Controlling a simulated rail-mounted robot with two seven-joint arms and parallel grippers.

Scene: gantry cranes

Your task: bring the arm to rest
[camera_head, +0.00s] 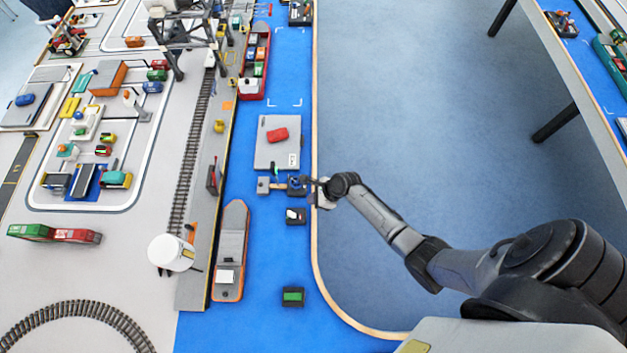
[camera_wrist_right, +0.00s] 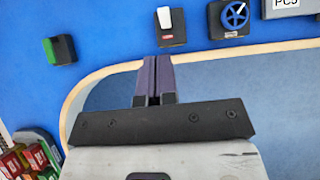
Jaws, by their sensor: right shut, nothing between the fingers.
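My right arm reaches in from the lower right in the head view. Its gripper (camera_head: 316,187) is over the wooden edge of the blue table, close to the box with a blue handwheel (camera_head: 296,186). In the right wrist view the dark purple fingers (camera_wrist_right: 153,78) are pressed together with nothing between them. Beyond the fingertips stand a black box with a white lever (camera_wrist_right: 171,26) and the handwheel box (camera_wrist_right: 230,18). I cannot tell whether the fingertips touch anything. My left gripper is not in view.
A box with a green button (camera_head: 292,297) stands near the table's front corner. A grey panel with a red piece (camera_head: 278,135), an orange-hulled boat (camera_head: 230,250) and a red ship (camera_head: 255,65) are farther left or back. Open floor (camera_head: 410,120) lies right of the wooden edge.

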